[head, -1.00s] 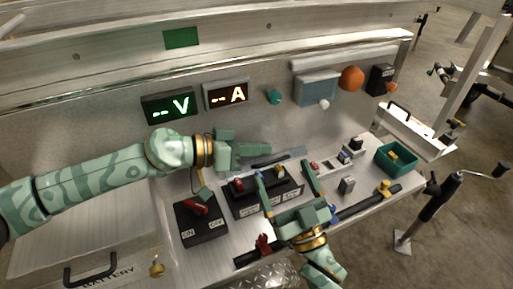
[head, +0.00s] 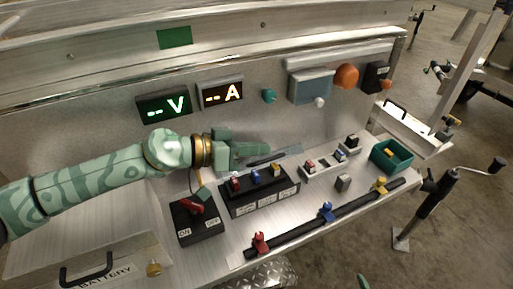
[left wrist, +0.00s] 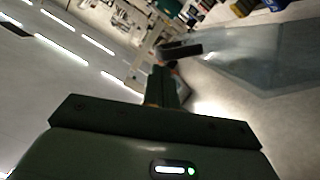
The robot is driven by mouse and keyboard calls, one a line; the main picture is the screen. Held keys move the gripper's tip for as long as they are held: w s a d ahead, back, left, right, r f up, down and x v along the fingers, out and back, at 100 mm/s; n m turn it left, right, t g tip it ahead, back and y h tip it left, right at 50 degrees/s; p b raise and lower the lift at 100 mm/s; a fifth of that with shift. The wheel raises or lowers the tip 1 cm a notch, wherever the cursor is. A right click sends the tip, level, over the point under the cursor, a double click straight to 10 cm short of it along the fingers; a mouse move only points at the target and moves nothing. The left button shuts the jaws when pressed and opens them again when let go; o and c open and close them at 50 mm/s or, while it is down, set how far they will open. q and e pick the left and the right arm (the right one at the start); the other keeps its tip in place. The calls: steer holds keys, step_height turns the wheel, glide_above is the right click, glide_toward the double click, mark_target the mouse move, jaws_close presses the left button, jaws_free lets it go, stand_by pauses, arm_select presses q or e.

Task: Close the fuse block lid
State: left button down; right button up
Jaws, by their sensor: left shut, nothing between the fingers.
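The fuse block (head: 262,199) is a black box with a red, a blue and a yellow fuse exposed on top. Its lid looks like the clear pane (head: 287,156) with a dark strip behind the block, standing open and partly hidden by my left gripper. In the left wrist view a clear pane (left wrist: 240,60) with a dark bar (left wrist: 182,50) fills the upper right. My left gripper (head: 266,150) is shut and empty, behind the block near the lid; contact cannot be told. Its fingers also show in the wrist view (left wrist: 163,80).
A black switch box (head: 198,222) with a red lever stands left of the block. A black bar (head: 300,232) with coloured clips runs along the front. Small connectors (head: 325,166) and a teal bin (head: 391,156) are to the right. Meters (head: 165,105) are on the back wall.

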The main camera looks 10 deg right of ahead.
steer(key=s+a+f+m+g+y, duration=0.15)
steer(key=s+f+g, duration=0.25)
steer(key=s+f, duration=0.8)
steer(key=s+a+f+m+g+y, duration=0.15)
steer(key=s+f+g, duration=0.25)
steer(key=s+f, duration=0.8)
arm_select(q)
steer(key=shift+r, duration=0.1)
arm_select(e)
steer(key=s+d+r+m+g, duration=0.15)
steer(key=s+g, duration=0.25)
steer(key=s, duration=1.4)
arm_select(q)
steer(key=s+d+f+m+t+p, duration=0.1)
steer(key=s+f+m+p, duration=0.2)
steer(key=p, duration=0.4)
step_height(320, 180, down, 2)
steer(key=shift+s+d+f+m+y, duration=0.1)
steer(key=shift+s+d+m+y, duration=0.1)
steer(key=shift+s+m+y, duration=0.25)
arm_select(e)
step_height(320, 180, up, 6)
steer(key=w+t, duration=0.1)
steer(key=w, duration=0.1)
steer(key=shift+a+r+y, duration=0.15)
steer(key=shift+y, duration=0.15)
arm_select(q)
steer(key=shift+s, duration=0.15)
